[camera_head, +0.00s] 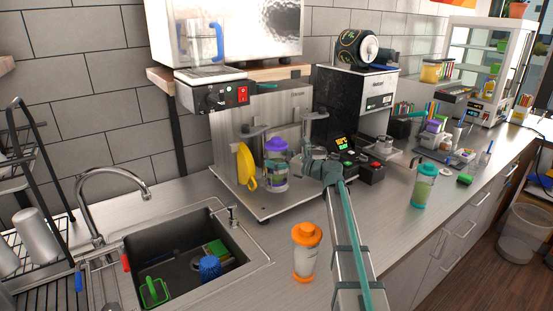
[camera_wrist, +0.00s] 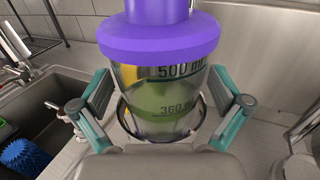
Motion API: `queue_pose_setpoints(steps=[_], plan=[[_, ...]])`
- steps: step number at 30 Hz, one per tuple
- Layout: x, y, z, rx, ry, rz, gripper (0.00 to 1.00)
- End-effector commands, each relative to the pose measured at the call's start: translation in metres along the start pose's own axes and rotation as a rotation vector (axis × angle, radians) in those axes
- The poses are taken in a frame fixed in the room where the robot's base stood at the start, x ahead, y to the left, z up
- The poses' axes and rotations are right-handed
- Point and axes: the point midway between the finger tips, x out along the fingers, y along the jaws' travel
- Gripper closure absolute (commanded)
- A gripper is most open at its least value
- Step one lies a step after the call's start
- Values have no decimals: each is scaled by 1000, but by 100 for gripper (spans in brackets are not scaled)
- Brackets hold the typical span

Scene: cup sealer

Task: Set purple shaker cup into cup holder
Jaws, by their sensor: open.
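The purple shaker cup (camera_head: 276,170) has a purple lid and a clear body, and stands upright in front of the cup sealer (camera_head: 230,146). It fills the middle of the wrist view (camera_wrist: 158,98), where its volume marks show. A thin rim, apparently the cup holder (camera_wrist: 122,112), curves around its lower body; I cannot tell whether the cup is fully seated. My gripper (camera_wrist: 160,106) is open, with one finger on each side of the cup and visible gaps between. In the head view my gripper (camera_head: 303,168) is just right of the cup.
A yellow object (camera_head: 246,167) is close left of the cup. An orange-lidded shaker (camera_head: 305,250) and a green-lidded shaker (camera_head: 424,186) stand on the counter. The sink (camera_head: 190,255) is at front left. Counter between the shakers is mostly clear, apart from my arm.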

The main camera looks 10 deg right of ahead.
Motion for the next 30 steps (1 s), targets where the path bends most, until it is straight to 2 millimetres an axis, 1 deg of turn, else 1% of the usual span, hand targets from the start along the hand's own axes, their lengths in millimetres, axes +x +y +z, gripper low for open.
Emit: queue_pose_setpoints(steps=[3,6,7,11,18,21,25,30], plan=[[0,0,2,0,0,0,1],[-1,0,9,-1,0,0,1],[-5,0,6,-1,0,-2,1],[-26,1,3,-2,0,-2,1],[-74,1,3,-2,0,-2,1],[-91,1,3,-1,0,-3,1],[-108,0,5,0,0,-2,1],[-119,0,6,0,0,0,1]])
